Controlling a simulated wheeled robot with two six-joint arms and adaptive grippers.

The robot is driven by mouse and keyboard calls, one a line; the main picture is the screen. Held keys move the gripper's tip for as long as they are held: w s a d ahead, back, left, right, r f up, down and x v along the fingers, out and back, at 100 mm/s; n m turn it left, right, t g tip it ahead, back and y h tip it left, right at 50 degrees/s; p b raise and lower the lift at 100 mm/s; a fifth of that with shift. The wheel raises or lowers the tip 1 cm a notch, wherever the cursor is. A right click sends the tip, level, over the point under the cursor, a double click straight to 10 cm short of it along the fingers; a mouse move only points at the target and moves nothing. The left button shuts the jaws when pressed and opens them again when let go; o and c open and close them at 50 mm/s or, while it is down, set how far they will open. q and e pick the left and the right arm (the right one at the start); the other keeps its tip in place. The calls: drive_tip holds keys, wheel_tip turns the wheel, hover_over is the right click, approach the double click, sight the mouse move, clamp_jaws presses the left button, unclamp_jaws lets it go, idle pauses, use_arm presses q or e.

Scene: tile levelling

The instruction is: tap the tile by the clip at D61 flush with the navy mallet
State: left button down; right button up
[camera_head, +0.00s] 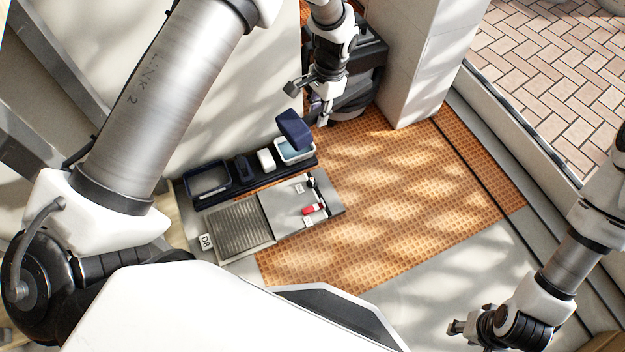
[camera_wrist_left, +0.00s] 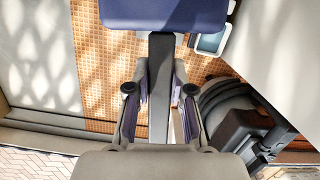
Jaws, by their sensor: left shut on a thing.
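The navy mallet (camera_head: 294,129) is held by my left gripper (camera_head: 322,92), its head hanging above the light-blue container. In the left wrist view the mallet's navy head (camera_wrist_left: 165,13) is at the top. Its dark handle (camera_wrist_left: 161,85) runs down between the fingers of the left gripper (camera_wrist_left: 160,95). The tile board (camera_head: 240,228) lies on the floor, with a ribbed grey area, a smooth grey tile (camera_head: 284,208) and a red piece (camera_head: 308,210).
A dark rack behind the board holds a navy tray (camera_head: 208,181), a white block (camera_head: 266,160) and a light-blue container (camera_head: 293,151). A black machine or case (camera_head: 358,82) stands by the white pillar (camera_head: 425,65). Orange patterned flooring (camera_head: 400,190) right of the board is clear.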

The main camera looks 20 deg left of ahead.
use_arm(q)
drive_tip(key=f+m+b, duration=0.3)
drive_tip(key=f+b, duration=0.3)
drive_tip(key=f, duration=0.8)
drive_tip(key=s+a+f+m+t+b, duration=0.1)
drive_tip(key=f+m+b, duration=0.3)
drive_tip(key=f, duration=1)
drive_tip(key=a+f+m+b, duration=0.1)
drive_tip(key=f+m+b, duration=0.2)
drive_tip(key=f+b, duration=0.5)
drive_tip(key=shift+s+f+m+t, duration=0.15)
drive_tip(key=shift+s+f+m, duration=0.05)
drive_tip(key=shift+f, duration=1.6)
drive_tip(key=shift+s+f+m+t, duration=0.15)
drive_tip(key=shift+s+f+m, duration=0.05)
drive_tip(key=shift+f, duration=1.55)
wheel_tip(320, 180, up, 5)
drive_tip(key=p, duration=0.3)
drive_tip(key=shift+f, duration=0.2)
use_arm(e)
wheel_tip(320, 180, down, 17)
drive_tip(key=shift+r, duration=0.15)
